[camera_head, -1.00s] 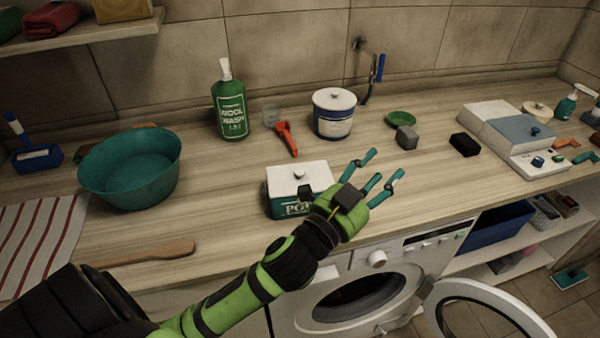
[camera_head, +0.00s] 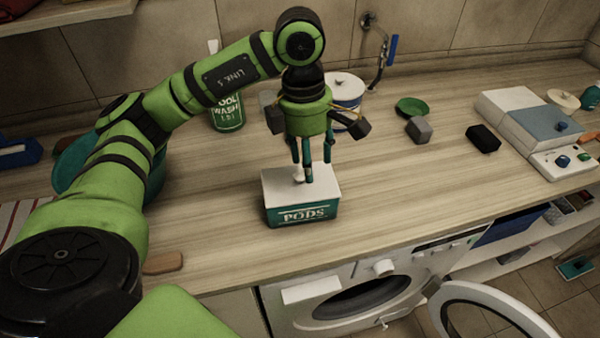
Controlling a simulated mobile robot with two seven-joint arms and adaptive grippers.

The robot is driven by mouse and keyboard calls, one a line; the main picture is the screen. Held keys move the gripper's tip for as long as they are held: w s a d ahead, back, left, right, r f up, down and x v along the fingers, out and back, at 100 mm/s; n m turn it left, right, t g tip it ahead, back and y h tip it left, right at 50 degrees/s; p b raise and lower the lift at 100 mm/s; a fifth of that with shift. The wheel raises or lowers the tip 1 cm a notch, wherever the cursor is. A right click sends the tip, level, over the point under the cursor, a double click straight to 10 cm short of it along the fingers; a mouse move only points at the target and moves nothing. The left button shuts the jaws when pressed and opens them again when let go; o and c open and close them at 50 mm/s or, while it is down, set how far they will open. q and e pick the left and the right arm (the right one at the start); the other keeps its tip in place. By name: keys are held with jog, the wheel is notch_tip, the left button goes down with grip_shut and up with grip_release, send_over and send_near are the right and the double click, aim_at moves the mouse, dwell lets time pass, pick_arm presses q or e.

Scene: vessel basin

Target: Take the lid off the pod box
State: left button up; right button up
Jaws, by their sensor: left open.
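The pod box (camera_head: 302,213) is teal with "PODS" on its front and stands on the wooden counter above the washing machine. Its white lid (camera_head: 318,191) is on the box, with a small knob (camera_head: 299,175) on top. My left gripper (camera_head: 309,175) points straight down over the lid. Its teal fingers are open and spread around the knob, with the tips close to the lid. I cannot tell whether they touch it. My right gripper is not in view.
A white tub (camera_head: 345,90) and a green wool wash bottle (camera_head: 228,112) stand behind, partly hidden by my arm. A grey block (camera_head: 418,129), a green dish (camera_head: 411,107) and a black block (camera_head: 483,138) lie to the right. Counter beside the box is clear. The washer door (camera_head: 490,305) hangs open below.

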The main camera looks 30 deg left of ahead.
aim_at(298, 176)
pick_arm(q)
jog(key=shift+a+r+y, duration=0.2)
jog(key=shift+a+y, duration=0.05)
jog(key=shift+a, duration=0.35)
jog(key=shift+a+r+y, duration=0.15)
jog(key=shift+a+y, duration=0.1)
jog(key=shift+a, duration=0.3)
jog(key=shift+a+f, duration=0.1)
jog(key=shift+a, duration=0.2)
jog(key=shift+f, duration=0.65)
jog(key=shift+f+p, duration=0.35)
jog(key=shift+p, duration=0.2)
notch_tip(298, 176, down, 4)
jog(key=shift+w+r+p, duration=0.15)
jog(key=shift+r+p, duration=0.05)
jog(key=shift+p, duration=0.7)
jog(key=shift+f, duration=0.5)
jog(key=shift+c, duration=0.4)
grip_shut()
